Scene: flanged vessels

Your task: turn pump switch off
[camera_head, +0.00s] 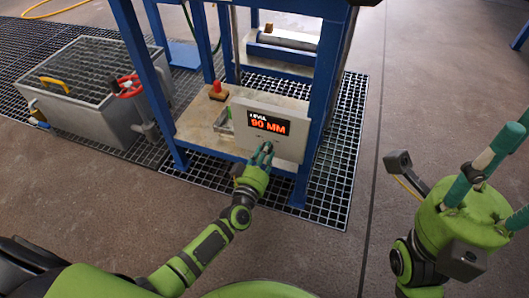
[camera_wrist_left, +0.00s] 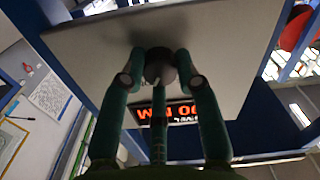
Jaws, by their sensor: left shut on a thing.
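The pump switch (camera_wrist_left: 160,66) is a dark round knob on the face of a grey panel (camera_head: 292,146), below a display that reads 90 MM in red digits. My left gripper (camera_head: 263,152) is at the lower part of this panel. In the left wrist view its green fingers (camera_wrist_left: 158,75) close around the knob, with one finger on each side and one in front. The knob's marking and setting are hidden. In the head view the fingers cover the knob. My right gripper (camera_head: 508,170) is at the right edge, away from the panel, with its fingers spread and partly cut off.
The panel is on a blue-framed bench (camera_head: 317,130) standing on a floor grating (camera_head: 340,185). A red button-like part (camera_head: 217,91) sits on the bench's lower shelf. A grey tank (camera_head: 75,118) with a red handwheel (camera_head: 130,86) stands left. The floor at front is clear.

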